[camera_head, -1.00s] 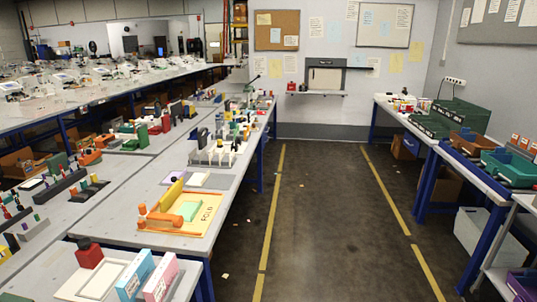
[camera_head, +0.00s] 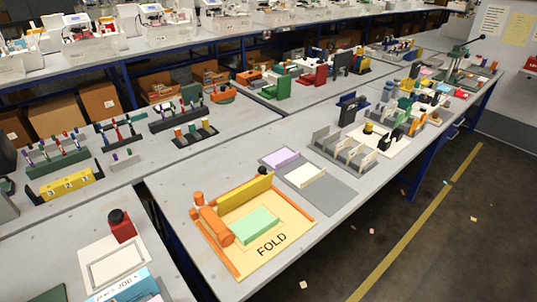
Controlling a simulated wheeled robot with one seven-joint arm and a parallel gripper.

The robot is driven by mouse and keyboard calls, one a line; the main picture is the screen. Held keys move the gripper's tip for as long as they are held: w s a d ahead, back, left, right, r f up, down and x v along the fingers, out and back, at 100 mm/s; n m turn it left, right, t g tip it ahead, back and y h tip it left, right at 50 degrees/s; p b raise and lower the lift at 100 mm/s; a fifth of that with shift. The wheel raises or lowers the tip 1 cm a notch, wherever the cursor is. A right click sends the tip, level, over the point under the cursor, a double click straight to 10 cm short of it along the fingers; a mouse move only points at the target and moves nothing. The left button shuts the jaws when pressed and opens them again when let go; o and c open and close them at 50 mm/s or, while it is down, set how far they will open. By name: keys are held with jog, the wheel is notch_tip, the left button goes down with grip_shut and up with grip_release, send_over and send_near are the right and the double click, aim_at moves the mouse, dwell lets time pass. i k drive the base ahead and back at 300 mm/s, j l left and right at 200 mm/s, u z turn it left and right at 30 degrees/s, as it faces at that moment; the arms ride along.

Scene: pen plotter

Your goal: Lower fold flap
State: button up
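The fold station is a pale yellow board (camera_head: 287,247) marked "FOLD" on the near table. Its yellow flap (camera_head: 246,196) stands raised along the back edge, with a black knob (camera_head: 262,172) at its upper right end. A light green block or stack (camera_head: 250,226) lies on the board in front of the flap. An orange roller-like part (camera_head: 214,226) and an orange post stand at the left, and orange rails edge the board. My gripper is not in view.
A grey mat (camera_head: 333,196) with lilac and white pads lies behind the station. A red block with a black knob (camera_head: 121,225) and a white frame (camera_head: 116,262) stand at lower left. Bare tabletop (camera_head: 175,190) lies left of the station. The floor aisle is at right.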

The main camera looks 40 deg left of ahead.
aim_at(228, 202)
jog(key=i+j+z, duration=0.1)
jog(key=i, duration=0.75)
jog(key=j+z, duration=0.1)
jog(key=z, duration=0.5)
jog(key=i+j+z, duration=0.1)
jog(key=z, duration=0.5)
jog(key=j+z, duration=0.15)
jog(key=z, duration=0.45)
jog(key=j+z, duration=0.15)
jog(key=z, duration=0.45)
jog(key=j+z, duration=0.1)
jog(key=z, duration=0.45)
jog(key=k+z, duration=0.1)
jog(key=z, duration=0.5)
jog(key=k+j+z, duration=0.1)
jog(key=z, duration=0.5)
jog(key=k+z, duration=0.1)
jog(key=z, duration=0.5)
jog(key=k+l+z, duration=0.1)
jog(key=z, duration=0.35)
jog(key=k+l+z, duration=0.1)
jog(key=z, duration=0.35)
jog(key=l+z, duration=0.15)
jog(key=z, duration=0.3)
jog(key=k+l+z, duration=0.1)
jog(key=z, duration=0.35)
jog(key=l, duration=0.1)
